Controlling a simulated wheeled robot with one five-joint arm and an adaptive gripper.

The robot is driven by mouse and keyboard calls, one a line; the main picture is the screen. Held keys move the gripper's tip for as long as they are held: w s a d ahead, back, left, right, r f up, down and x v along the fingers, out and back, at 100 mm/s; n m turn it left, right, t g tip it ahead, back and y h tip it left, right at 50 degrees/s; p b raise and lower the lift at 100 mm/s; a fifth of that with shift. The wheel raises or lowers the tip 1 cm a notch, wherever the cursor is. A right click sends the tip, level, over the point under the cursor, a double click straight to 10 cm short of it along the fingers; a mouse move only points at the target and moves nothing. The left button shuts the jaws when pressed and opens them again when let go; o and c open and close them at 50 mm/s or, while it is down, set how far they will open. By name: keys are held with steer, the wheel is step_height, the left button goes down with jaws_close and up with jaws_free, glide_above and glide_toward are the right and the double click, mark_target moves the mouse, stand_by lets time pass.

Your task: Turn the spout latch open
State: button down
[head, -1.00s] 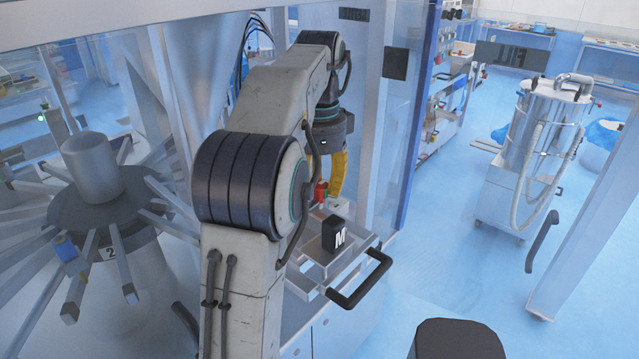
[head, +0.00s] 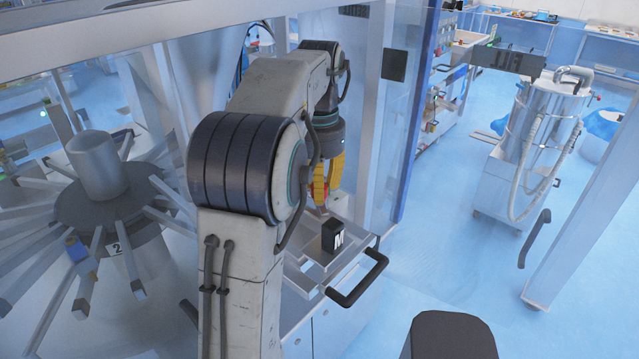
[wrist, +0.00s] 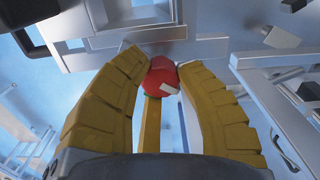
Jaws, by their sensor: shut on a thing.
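The spout latch shows as a red, rounded knob (wrist: 161,77) with a white mark, in the middle of the wrist view. My gripper (wrist: 162,66) has its two curved yellow fingers closed around the knob, one on each side, with both tips touching it.
A black block marked M (head: 332,238) stands on the metal tray frame (head: 303,283) just in front of my gripper. A black handle (head: 362,281) sticks out from the frame. A wheel of radial arms (head: 108,200) stands at left.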

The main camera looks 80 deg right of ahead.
steer(key=n, duration=0.7)
steer(key=shift+f, duration=0.2)
stand_by(0.4)
steer(key=c, duration=0.8)
jaws_free()
steer(key=shift+r, duration=0.1)
steer(key=shift+r, duration=0.1)
steer(key=shift+r, duration=3.65)
